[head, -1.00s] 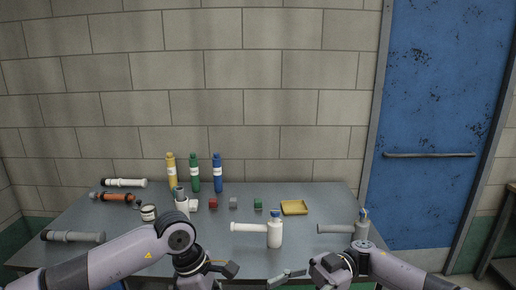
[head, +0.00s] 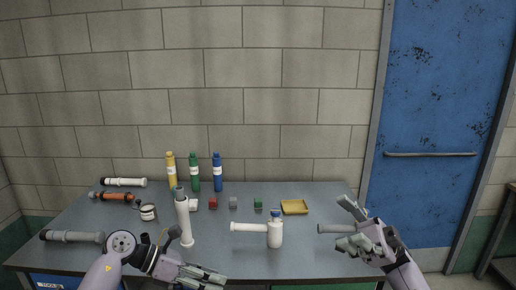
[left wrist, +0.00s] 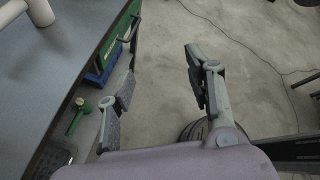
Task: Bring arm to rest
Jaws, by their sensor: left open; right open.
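My left gripper (head: 214,281) is at the front edge of the table in the head view, low in the picture, pointing right. It is open and empty. In the left wrist view its two fingers (left wrist: 160,78) are spread apart above bare floor beside the table. My right gripper (head: 344,224) is at the right end of the table in the head view, pointing up and left. Its fingers are spread, with the end of a grey pipe (head: 327,229) showing between them in the picture; I cannot tell whether they touch it.
Grey floor (left wrist: 250,60) lies open right of the table in the wrist view.

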